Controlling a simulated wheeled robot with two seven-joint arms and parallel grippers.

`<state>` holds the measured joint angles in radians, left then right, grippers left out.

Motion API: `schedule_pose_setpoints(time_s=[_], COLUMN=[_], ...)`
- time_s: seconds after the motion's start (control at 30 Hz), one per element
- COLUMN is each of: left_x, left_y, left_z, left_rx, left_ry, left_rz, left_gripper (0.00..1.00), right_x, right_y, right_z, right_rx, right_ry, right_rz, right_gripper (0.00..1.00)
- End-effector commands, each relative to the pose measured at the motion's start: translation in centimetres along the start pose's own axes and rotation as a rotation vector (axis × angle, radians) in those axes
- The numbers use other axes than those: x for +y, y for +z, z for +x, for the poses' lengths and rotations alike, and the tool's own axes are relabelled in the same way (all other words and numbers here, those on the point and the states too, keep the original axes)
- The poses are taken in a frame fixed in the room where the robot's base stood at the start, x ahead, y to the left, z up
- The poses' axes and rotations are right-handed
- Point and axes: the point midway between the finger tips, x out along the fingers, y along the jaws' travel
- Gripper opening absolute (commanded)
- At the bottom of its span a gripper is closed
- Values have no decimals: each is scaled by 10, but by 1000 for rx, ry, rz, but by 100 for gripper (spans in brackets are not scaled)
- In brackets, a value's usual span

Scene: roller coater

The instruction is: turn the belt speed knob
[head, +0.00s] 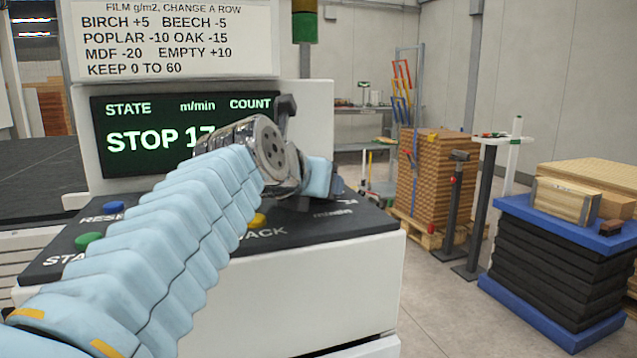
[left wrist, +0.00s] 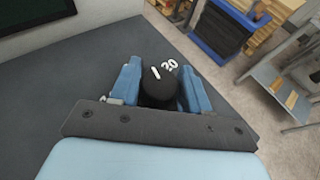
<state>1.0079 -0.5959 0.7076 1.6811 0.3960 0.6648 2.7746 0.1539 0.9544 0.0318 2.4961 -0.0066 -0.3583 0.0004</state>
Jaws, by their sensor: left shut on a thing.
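The belt speed knob (left wrist: 158,88) is a black round knob with a white pointer line and the number 20 by it in the left wrist view. My left gripper (left wrist: 161,80) has its two blue fingers on either side of the knob, shut on it. In the head view my left arm reaches across the console (head: 360,222) to its right part, near the m/min marking. The gripper and wrist hide the knob there. The screen (head: 140,122) reads STOP and a number starting with 17, partly covered by my arm. My right gripper is not in view.
The console has a blue button (head: 113,208), a green button (head: 88,240) and a yellow button (head: 257,220) close to my arm. A film-weight sign (head: 170,40) stands above the screen.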

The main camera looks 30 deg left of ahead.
Motion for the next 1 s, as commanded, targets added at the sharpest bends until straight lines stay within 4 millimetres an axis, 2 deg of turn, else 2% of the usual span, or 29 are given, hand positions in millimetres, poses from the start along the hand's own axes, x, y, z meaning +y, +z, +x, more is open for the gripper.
schedule_pose_setpoints(time_s=[0.4, 0.97, 1.0], left_x=[-1, -1, -1], left_y=[0, 0, 0], left_z=[0, 0, 0], left_rx=[1, 0, 0], left_ry=[177, 199, 199], left_rz=[-70, -84, -84], left_gripper=[16, 16, 51], right_x=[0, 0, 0], right_y=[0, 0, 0], right_z=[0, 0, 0], right_rx=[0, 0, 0], right_ry=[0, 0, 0], right_rz=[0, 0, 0], right_gripper=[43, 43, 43])
